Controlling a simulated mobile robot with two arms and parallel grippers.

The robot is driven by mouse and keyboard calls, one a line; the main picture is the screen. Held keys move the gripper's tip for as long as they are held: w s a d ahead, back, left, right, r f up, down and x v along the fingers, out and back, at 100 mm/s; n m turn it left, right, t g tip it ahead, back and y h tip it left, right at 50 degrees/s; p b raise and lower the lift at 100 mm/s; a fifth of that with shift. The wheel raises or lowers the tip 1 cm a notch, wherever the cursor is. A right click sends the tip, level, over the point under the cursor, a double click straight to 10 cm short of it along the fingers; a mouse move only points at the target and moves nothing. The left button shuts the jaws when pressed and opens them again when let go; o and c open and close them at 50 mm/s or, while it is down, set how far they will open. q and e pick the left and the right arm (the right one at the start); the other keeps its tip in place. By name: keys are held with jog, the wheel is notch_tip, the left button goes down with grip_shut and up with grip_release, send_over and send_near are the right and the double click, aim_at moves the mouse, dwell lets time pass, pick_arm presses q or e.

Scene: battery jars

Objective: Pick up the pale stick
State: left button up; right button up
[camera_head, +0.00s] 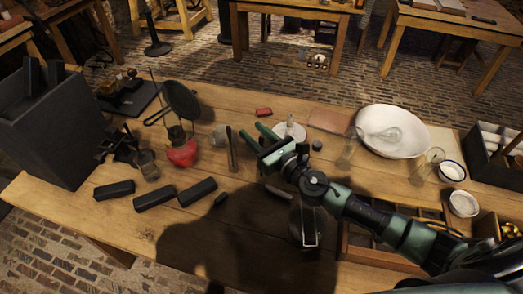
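My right gripper (250,131) reaches in from the right over the middle of the table (330,116). Its two green fingers are spread apart and nothing shows between them. A short, greyish stick-like piece (279,193) lies on the table just below the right wrist, partly in shadow. It may be the pale stick, but I cannot tell for sure. A brown upright stick-like thing (233,152) stands just left of the gripper. My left gripper is not in view.
Black blocks (155,198) lie at the front left beside a dark grey box (50,135). A red object (183,153) and a round white-topped item (290,131) stand near the middle. A white basin (393,117) and glass jars (428,165) are at right, near a dark crate (482,160).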

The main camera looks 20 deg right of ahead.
grip_shut()
